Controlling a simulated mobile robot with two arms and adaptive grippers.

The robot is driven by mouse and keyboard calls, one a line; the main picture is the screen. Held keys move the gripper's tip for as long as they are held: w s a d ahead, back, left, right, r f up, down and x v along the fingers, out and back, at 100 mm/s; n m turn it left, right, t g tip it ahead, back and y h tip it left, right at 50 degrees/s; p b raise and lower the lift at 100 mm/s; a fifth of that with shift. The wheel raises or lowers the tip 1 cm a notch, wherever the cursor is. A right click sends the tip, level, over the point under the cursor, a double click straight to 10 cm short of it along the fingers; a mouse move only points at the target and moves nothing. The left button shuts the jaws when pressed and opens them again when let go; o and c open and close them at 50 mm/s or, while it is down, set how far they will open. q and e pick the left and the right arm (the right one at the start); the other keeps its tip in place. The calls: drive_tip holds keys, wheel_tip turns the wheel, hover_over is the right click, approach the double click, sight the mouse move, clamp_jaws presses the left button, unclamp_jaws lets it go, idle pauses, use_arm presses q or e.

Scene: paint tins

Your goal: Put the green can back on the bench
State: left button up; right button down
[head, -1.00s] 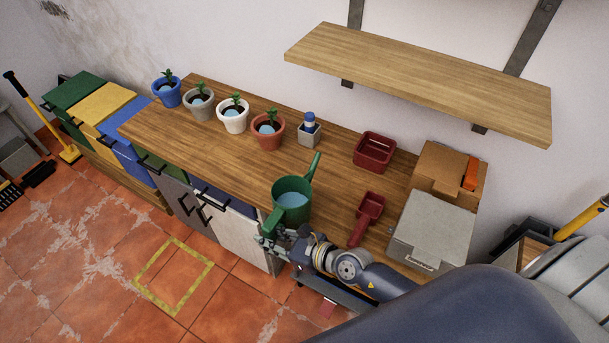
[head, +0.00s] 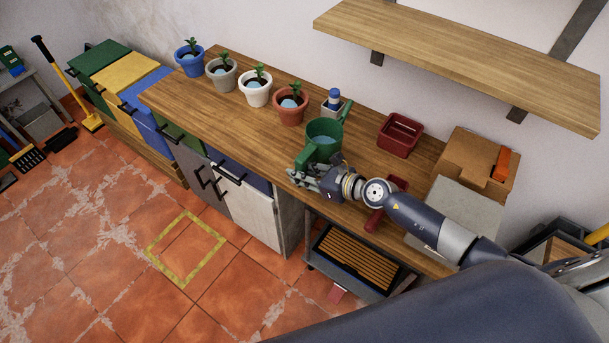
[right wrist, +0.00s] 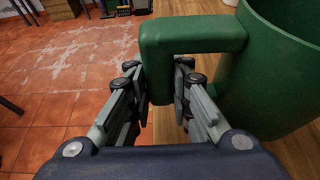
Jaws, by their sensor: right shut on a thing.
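The green can (head: 323,128) is a watering can with a spout pointing to the back right and pale blue water inside. My right gripper (head: 303,172) is shut on its handle, which shows between the fingers in the right wrist view; the can's green wall (right wrist: 265,75) is to the right there. The can is upright over the wooden bench (head: 235,120), behind its front edge. I cannot tell whether its base touches the wood, as my gripper hides the bottom. My left gripper is not in view.
Several potted plants, the nearest in a terracotta pot (head: 290,108), stand along the back left. A blue-capped bottle in a grey holder (head: 334,105) is close behind the can. A red bin (head: 400,136) and a partly hidden red scoop (head: 374,222) are to the right. Bare wood lies left.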

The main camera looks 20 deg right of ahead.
drive_tip(key=shift+w+d+b, duration=0.5)
drive_tip(key=shift+w+d, duration=0.25)
drive_tip(key=shift+w, duration=0.3)
wheel_tip(320, 180, down, 3)
drive_tip(key=shift+w+f+b, duration=0.1)
drive_tip(key=shift+w+b, duration=0.05)
drive_tip(key=shift+b, duration=0.15)
drive_tip(key=c, duration=1.5)
unclamp_jaws()
drive_tip(key=shift+o, duration=0.2)
drive_tip(key=shift+f, duration=0.1)
